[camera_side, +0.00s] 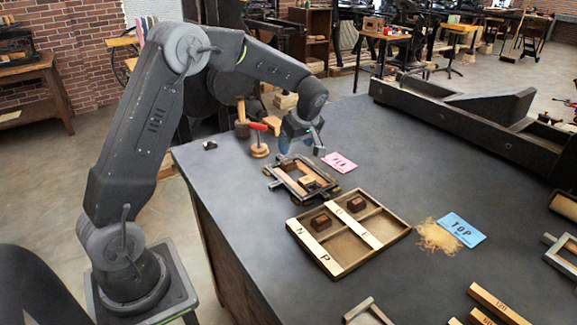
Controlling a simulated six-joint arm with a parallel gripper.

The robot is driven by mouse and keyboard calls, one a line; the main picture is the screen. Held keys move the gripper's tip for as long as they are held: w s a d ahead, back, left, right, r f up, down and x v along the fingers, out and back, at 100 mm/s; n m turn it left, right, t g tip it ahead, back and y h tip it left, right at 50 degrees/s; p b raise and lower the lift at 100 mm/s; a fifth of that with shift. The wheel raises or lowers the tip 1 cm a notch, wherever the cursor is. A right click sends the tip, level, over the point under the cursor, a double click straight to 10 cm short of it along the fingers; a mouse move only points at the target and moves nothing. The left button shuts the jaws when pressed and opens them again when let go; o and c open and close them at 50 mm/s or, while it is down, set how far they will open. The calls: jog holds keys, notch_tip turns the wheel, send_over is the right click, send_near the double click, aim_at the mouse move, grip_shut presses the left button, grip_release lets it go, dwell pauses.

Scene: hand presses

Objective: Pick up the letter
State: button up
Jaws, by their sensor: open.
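A wooden tray (348,262) with compartments has pale strips marked with letters, N and P readable on one. Two dark brown blocks sit in it, one in the near-left part (321,222) and one in the far part (356,204). A wooden frame (290,186) with a light block (308,181) lies behind the tray. My gripper (303,148) is open above the far side of this frame, clear of the tray. No letter face can be read on the blocks. I cannot tell whether anything is between the fingers.
A blue TOP card (461,230) lies beside shavings (437,238). Wooden bars (498,303) lie front right. A long dark trough (465,130) bounds the far right.

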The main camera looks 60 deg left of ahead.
aim_at(289, 163)
jog(key=shift+x, duration=4.25)
jog(key=shift+s+f, duration=0.1)
jog(key=shift+d, duration=0.1)
jog(key=c, duration=1)
